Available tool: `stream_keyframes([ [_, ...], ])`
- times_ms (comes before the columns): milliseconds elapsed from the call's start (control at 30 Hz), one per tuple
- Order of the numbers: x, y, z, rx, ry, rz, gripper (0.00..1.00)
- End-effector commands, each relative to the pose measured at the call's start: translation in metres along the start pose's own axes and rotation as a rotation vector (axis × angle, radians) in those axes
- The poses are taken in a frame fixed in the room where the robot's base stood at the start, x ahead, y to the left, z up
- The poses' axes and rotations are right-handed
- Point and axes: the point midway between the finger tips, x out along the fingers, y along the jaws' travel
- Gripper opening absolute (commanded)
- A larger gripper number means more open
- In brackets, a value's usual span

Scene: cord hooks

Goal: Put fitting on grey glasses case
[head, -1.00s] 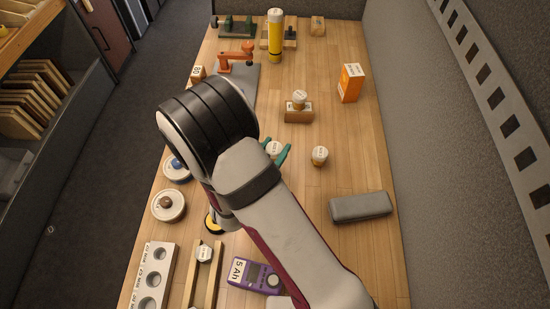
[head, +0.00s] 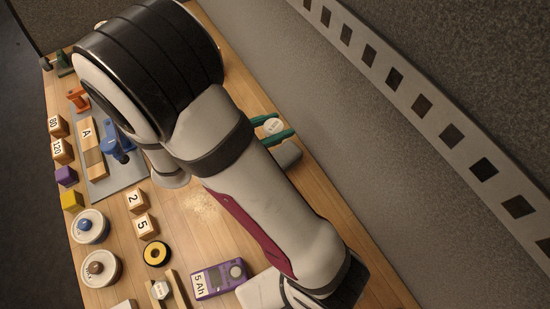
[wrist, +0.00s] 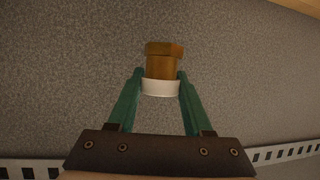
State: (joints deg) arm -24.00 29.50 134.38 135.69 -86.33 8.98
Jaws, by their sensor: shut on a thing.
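My gripper (head: 276,128) has green fingers and is shut on a fitting (head: 271,126) with a white, labelled top. In the wrist view the fitting (wrist: 163,65) shows a brass hexagonal end and a white band between the fingertips (wrist: 162,85).
The grey wall (head: 330,100) runs close along the right side. My arm hides much of the table's middle.

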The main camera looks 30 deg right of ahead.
Motion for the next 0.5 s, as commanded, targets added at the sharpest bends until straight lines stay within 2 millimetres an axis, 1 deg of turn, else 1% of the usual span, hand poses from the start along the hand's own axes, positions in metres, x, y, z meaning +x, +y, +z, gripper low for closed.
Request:
stream_keyframes([
  [67,0.007,0.005,0.012,0.002,-0.002,0.027,0.0],
  [100,0.011,0.006,0.021,0.001,-0.001,0.03,0.0],
  [200,0.02,0.006,0.042,0.002,-0.001,0.028,0.0],
  [267,0.023,0.006,0.051,0.004,-0.002,0.028,0.0],
  [400,0.035,0.006,0.08,0.002,-0.002,0.026,0.0],
  [500,0.039,0.005,0.09,0.005,-0.003,0.025,0.0],
])
